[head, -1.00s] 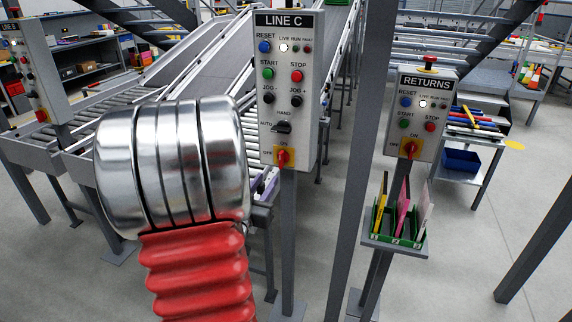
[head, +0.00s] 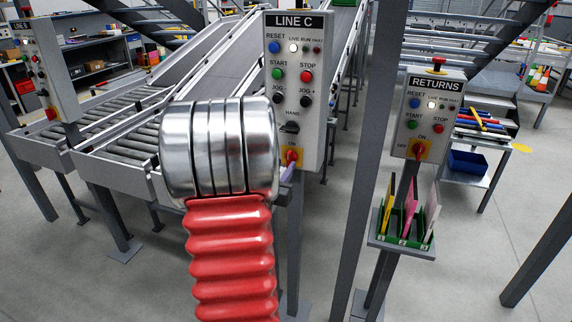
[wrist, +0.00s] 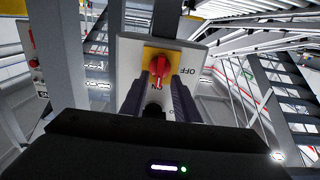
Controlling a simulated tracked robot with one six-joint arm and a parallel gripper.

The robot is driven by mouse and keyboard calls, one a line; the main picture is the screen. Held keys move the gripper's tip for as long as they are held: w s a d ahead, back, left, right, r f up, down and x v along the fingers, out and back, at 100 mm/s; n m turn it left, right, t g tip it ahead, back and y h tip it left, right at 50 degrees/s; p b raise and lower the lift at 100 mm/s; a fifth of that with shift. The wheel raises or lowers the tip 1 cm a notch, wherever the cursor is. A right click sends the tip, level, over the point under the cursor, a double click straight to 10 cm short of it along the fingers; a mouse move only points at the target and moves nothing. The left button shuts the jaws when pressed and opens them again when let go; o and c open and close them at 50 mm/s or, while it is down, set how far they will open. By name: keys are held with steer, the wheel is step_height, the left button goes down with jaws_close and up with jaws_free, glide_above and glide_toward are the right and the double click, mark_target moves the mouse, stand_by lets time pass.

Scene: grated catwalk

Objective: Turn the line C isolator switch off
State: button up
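The LINE C panel (head: 294,90) is a grey box on a post. Its isolator is a red rotary handle (head: 292,155) on a yellow plate near the bottom, partly beside my silver arm cuff in the head view. In the wrist view the panel appears upside down, and the red handle (wrist: 159,68) points toward the ON label, with OFF to the right. My gripper (wrist: 160,84) has its two dark fingers apart, one on each side of the handle's line, with the tips close to it. I cannot tell whether they touch it. The head view hides my gripper behind my arm.
A RETURNS panel (head: 427,115) with a similar red handle stands to the right, above a green file rack (head: 402,238). A grey post (head: 366,150) stands between the panels. Roller conveyors (head: 120,145) lie behind and left. Another panel is at far left.

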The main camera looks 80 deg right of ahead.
mark_target(288, 160)
steer(key=shift+s+d, duration=0.2)
steer(key=shift+d, duration=1.55)
steer(key=shift+c, duration=0.4)
jaws_close()
